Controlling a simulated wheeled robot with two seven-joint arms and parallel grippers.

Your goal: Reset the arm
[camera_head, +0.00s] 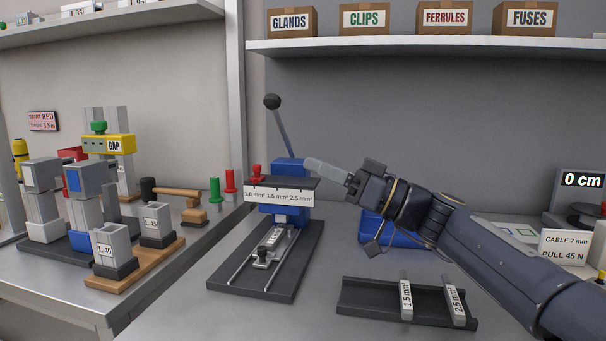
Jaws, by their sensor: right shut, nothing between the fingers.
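My right arm comes in from the lower right. Its gripper (316,166) points left, with the pale fingers shut and empty. The fingertips are beside the upper part of the blue bench press (290,172), near the right end of its dark top plate marked with wire sizes. I cannot tell whether they touch it. The press has a lever with a black ball (272,101) leaning up and left above the gripper. My left gripper is not in view.
A dark rack (375,296) with two labelled pieces lies front right. A blue object (403,239) is partly hidden under my right arm. A left bench carries a wooden base (128,280) with labelled blocks, and a hammer (178,191). Boxes (364,19) line a shelf above.

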